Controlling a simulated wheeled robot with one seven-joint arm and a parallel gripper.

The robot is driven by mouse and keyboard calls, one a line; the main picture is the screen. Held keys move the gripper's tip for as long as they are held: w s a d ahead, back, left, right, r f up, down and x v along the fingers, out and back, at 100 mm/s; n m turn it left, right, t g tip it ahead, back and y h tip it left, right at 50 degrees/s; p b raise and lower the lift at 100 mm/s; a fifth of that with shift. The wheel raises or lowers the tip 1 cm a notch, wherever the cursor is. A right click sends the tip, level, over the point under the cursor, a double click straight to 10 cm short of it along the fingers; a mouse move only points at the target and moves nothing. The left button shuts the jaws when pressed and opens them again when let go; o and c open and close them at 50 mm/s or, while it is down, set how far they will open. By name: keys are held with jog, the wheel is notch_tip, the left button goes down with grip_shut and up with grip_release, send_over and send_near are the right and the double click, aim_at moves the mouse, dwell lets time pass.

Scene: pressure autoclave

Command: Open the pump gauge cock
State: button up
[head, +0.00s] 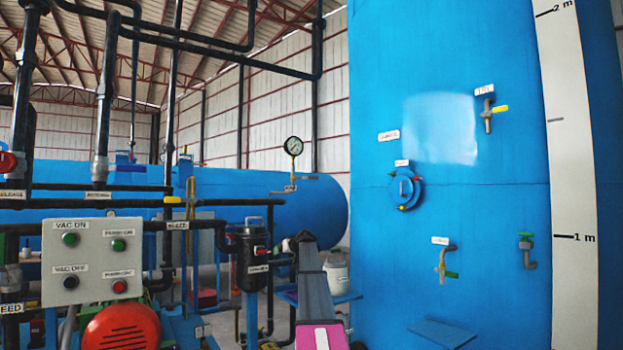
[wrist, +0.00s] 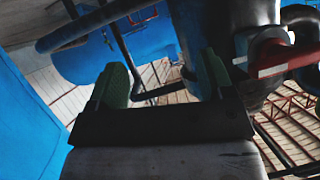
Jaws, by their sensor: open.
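I cannot pick out the pump gauge cock for certain. A red lever-like part (wrist: 285,60) sits beside a dark cylinder (wrist: 245,30) at the upper right of the wrist view. In the head view a black labelled canister (head: 250,265) with a small red part stands just left of my arm. A round white gauge (head: 293,146) stands on a thin pipe before the blue horizontal vessel (head: 240,205). My gripper (wrist: 162,75) is open, with nothing seen between its fingers; the dark cylinder is close behind the right finger. In the head view its tip is hard to make out.
A grey button box (head: 92,243) and a red motor (head: 122,328) are at lower left. Black pipes (head: 150,200) cross the left side. A tall blue tank (head: 450,260) with several small taps fills the right. A white bucket (head: 336,275) stands behind my arm.

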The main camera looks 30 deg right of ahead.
jog(key=d+r+t+h, duration=0.1)
jog(key=d+r+t, duration=0.1)
jog(key=d+r, duration=0.75)
jog(key=d+r+t, duration=0.2)
jog(key=d+r, duration=0.3)
jog(key=r, duration=0.9)
jog(key=d+r+t+h, duration=0.1)
jog(key=d+r, duration=0.6)
jog(key=r, duration=0.5)
jog(key=w+a, duration=0.1)
jog(key=w, duration=1)
jog(key=shift+a+n, duration=0.25)
jog(key=shift+n, duration=0.05)
jog(key=shift+r, duration=0.1)
jog(key=c, duration=1)
